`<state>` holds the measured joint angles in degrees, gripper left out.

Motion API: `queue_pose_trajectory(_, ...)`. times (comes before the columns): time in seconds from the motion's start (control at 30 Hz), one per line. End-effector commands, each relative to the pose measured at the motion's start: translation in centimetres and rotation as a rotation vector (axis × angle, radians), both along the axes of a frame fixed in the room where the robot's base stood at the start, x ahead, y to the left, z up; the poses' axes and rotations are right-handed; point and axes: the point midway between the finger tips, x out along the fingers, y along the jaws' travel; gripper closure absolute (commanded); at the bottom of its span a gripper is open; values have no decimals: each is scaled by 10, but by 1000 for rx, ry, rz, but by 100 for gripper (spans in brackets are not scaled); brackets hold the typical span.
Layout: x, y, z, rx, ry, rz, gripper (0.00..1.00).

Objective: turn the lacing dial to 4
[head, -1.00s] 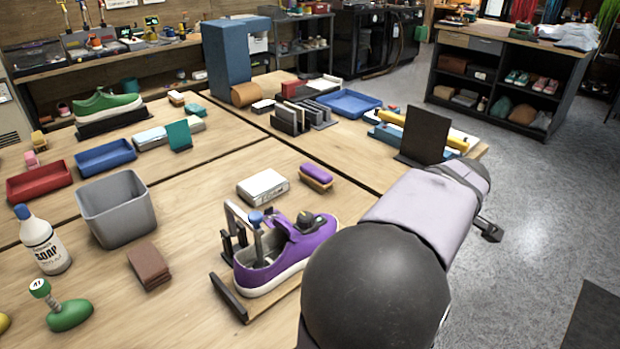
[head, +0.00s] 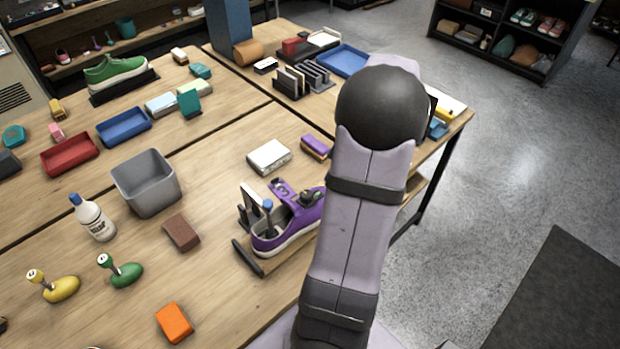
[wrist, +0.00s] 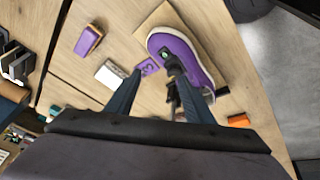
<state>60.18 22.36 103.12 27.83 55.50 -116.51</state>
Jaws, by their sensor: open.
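The purple sneaker (head: 283,237) stands on a wooden board with dark holders at the table's front edge, partly hidden by my arm in the head view. It also shows in the wrist view (wrist: 190,57). The lacing dial (wrist: 164,53) is a small dark round knob with a green mark on the upper; its number is too small to read. In the head view the dark dial (head: 308,198) sits beside my arm. My gripper (wrist: 158,76) is open, its two blue-grey fingers pointing toward the sneaker. Nothing is between them that I can tell is gripped. The head view hides the gripper.
A white box (head: 269,157) and a purple brush (head: 315,147) lie behind the sneaker. A brown block (head: 181,232), a grey bin (head: 147,183) and a soap bottle (head: 93,217) stand left. An orange block (head: 174,322) lies in front. Open floor is at right.

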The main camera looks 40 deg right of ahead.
Motion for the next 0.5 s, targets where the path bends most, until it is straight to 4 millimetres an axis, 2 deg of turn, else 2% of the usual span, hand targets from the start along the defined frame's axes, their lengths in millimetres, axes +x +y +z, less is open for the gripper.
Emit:
queue_pose_trajectory(0.03,5,13,-7,32,23,39,52)
queue_pose_trajectory(0.1,7,24,-16,60,45,74,52)
queue_pose_trajectory(0.2,9,34,-24,82,61,101,52)
queue_pose_trajectory(0.5,11,38,-32,91,66,109,52)
